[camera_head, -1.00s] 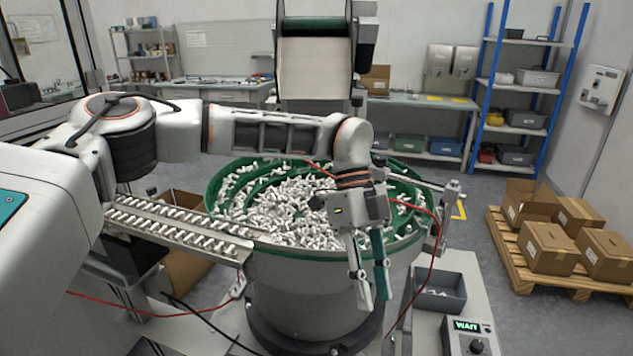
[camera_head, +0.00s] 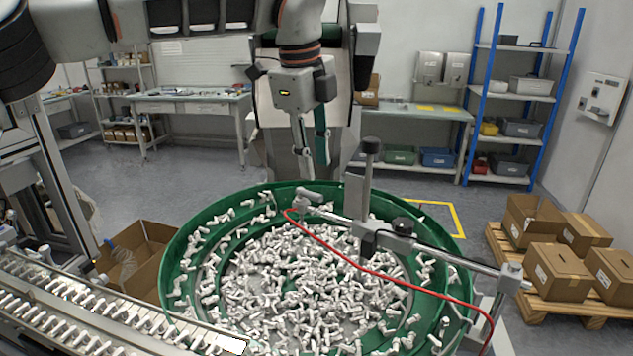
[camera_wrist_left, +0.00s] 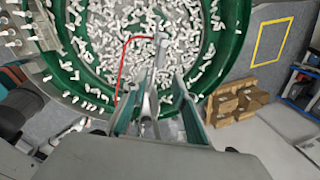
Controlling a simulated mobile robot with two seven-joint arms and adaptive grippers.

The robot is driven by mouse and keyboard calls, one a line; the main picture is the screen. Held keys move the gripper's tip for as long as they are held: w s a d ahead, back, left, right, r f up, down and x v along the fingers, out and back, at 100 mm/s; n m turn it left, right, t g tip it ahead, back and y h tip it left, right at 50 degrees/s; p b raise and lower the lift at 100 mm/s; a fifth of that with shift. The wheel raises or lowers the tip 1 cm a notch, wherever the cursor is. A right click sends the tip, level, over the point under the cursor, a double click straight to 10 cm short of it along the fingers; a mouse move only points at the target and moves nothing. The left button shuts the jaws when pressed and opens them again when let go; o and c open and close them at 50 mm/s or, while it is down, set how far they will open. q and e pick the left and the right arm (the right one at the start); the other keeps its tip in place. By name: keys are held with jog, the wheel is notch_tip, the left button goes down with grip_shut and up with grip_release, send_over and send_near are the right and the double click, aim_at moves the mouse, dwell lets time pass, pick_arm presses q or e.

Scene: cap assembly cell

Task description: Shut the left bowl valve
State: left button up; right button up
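The green-rimmed feeder bowl (camera_head: 180,245) is full of small white parts. A metal bar fixture (camera_head: 450,258) crosses its right side, with a black-knobbed post (camera_head: 370,147), a smaller black knob (camera_head: 402,226) and a red hose (camera_head: 385,276). I cannot tell which of these is the left bowl valve. My left gripper (camera_head: 316,168) hangs over the far rim, left of the post, with nothing between its fingers in the head view. In the left wrist view, the left gripper (camera_wrist_left: 158,115) has its fingers wide apart, with the metal fixture (camera_wrist_left: 150,100) showing between them. My right gripper is out of view.
A rail with white parts (camera_head: 60,300) runs to the bowl at lower left. An open cardboard box (camera_head: 140,250) stands behind the rail. A pallet of boxes (camera_head: 560,295) is at right. Free floor lies behind the bowl.

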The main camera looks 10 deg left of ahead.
aim_at(319, 195)
pick_arm(q)
jog(key=f, duration=0.4)
jog(key=w+f+p, duration=0.1)
jog(key=f, duration=0.1)
jog(key=shift+d+f, duration=0.25)
jog(key=shift+f, duration=0.1)
grip_shut()
